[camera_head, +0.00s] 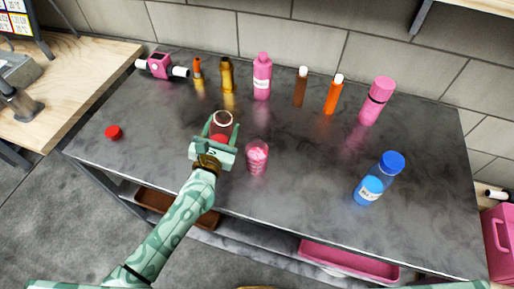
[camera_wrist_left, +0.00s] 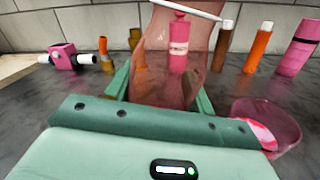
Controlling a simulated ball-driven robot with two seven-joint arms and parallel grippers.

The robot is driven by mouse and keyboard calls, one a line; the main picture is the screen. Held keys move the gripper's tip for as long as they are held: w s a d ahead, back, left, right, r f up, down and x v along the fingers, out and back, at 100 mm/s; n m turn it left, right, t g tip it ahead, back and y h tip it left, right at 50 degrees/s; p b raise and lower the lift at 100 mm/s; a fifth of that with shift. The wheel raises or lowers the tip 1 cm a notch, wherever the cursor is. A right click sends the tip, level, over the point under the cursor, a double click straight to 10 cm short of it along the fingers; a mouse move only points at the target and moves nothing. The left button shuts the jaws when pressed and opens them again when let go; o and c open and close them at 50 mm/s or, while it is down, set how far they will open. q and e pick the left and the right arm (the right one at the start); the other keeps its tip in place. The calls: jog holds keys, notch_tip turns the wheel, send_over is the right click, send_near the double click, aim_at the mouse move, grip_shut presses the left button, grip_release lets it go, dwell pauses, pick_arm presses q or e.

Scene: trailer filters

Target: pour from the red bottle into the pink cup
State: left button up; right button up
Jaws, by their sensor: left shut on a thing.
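The red bottle (camera_head: 222,121) is see-through, uncapped, with a pale rim and red inside low down. My left gripper (camera_head: 213,146) is shut on it, just left of the pink cup. In the left wrist view the bottle (camera_wrist_left: 170,60) stands between the fingers of the gripper (camera_wrist_left: 160,98), its rim sloping slightly. The pink cup (camera_head: 257,158) stands upright on the dark table, apart from the bottle. In the left wrist view the cup (camera_wrist_left: 268,118) is at the right, partly hidden by the gripper body. My right gripper is out of view.
A red cap (camera_head: 113,132) lies on the table (camera_head: 310,150) at left. A blue bottle (camera_head: 379,179) stands at right. Several bottles line the back, among them a pink one (camera_head: 262,77) and an orange one (camera_head: 333,95). A pink device (camera_head: 160,65) lies back left.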

pick_arm(q)
jog(key=shift+s+d+f+m+b, duration=0.1)
jog(key=shift+d+m+b, duration=0.1)
jog(key=shift+m, duration=0.55)
jog(key=shift+d+m+b, duration=0.1)
jog(key=shift+m+b, duration=0.05)
jog(key=shift+m, duration=0.6)
jog(key=shift+r+t, duration=0.3)
jog(key=shift+r, duration=0.05)
jog(key=shift+s+d+r+m+p, duration=0.15)
jog(key=shift+r+m+p, duration=0.25)
jog(key=shift+m, duration=0.4)
jog(key=shift+f+m+b, duration=0.5)
jog(key=shift+f+b, duration=0.3)
jog(key=shift+f, duration=0.1)
jog(key=shift+w+f+m+h+b, duration=0.2)
jog(key=shift+f+m+h+b, duration=0.2)
jog(key=shift+f+m+b, duration=0.15)
jog(key=shift+a+r+m, duration=0.3)
jog(key=shift+r+m, duration=0.25)
jog(key=shift+a+m, duration=0.1)
jog(key=shift+m, duration=0.2)
